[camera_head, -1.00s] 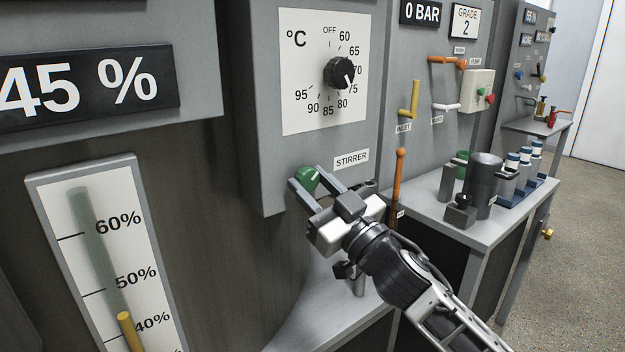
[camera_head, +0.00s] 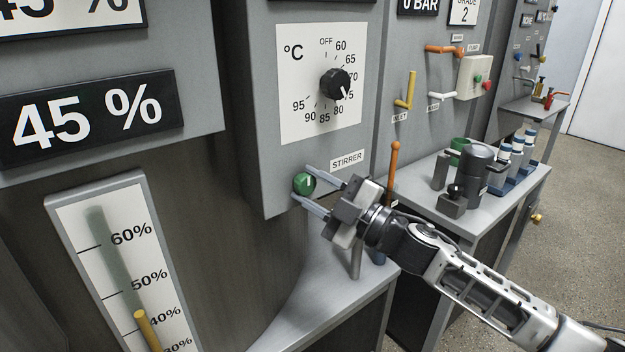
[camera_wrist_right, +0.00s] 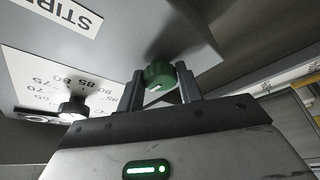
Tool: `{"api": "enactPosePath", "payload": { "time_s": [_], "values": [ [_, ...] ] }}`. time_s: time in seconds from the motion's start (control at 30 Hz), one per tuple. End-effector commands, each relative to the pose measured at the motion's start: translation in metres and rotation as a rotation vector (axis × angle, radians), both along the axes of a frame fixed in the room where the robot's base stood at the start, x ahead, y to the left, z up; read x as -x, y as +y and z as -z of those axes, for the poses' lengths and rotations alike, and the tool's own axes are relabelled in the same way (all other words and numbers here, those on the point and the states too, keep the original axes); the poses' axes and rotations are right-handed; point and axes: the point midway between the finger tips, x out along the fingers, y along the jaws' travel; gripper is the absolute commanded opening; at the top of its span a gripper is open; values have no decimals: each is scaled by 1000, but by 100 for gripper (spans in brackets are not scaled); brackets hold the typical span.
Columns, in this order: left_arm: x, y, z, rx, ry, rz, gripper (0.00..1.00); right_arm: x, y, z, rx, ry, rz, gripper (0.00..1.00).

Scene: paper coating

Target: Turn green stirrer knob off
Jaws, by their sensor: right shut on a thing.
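The green stirrer knob (camera_head: 304,184) sits low on the grey panel, below and left of the STIRRER label (camera_head: 348,161). A pale mark on its face runs close to vertical in the head view. My right gripper (camera_head: 301,183) reaches in from the right, with one finger above the knob and one below it. It is shut on the knob. In the right wrist view, the green knob (camera_wrist_right: 160,77) sits between the two fingers, its pale mark showing. My left gripper is not in view.
Above is a black temperature knob (camera_head: 336,84) on a white dial. An orange-topped lever (camera_head: 393,160) stands close behind my right gripper. A side table (camera_head: 480,207) holds a dark cylinder and several bottles. A level gauge (camera_head: 125,265) stands at lower left.

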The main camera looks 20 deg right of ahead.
Motion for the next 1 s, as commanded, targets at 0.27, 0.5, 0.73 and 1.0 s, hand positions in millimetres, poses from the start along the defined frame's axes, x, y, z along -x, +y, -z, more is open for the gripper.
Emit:
{"api": "enactPosePath", "payload": {
  "time_s": [0.27,0.5,0.73,1.0],
  "values": [
    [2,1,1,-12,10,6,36,0,0,0,45,-16,0,13],
    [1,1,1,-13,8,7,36,0,0,0,49,-19,-1,13],
    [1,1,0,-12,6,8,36,0,0,0,48,-18,0,57],
    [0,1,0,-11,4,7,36,0,0,0,46,-16,0,57]
  ]
}}
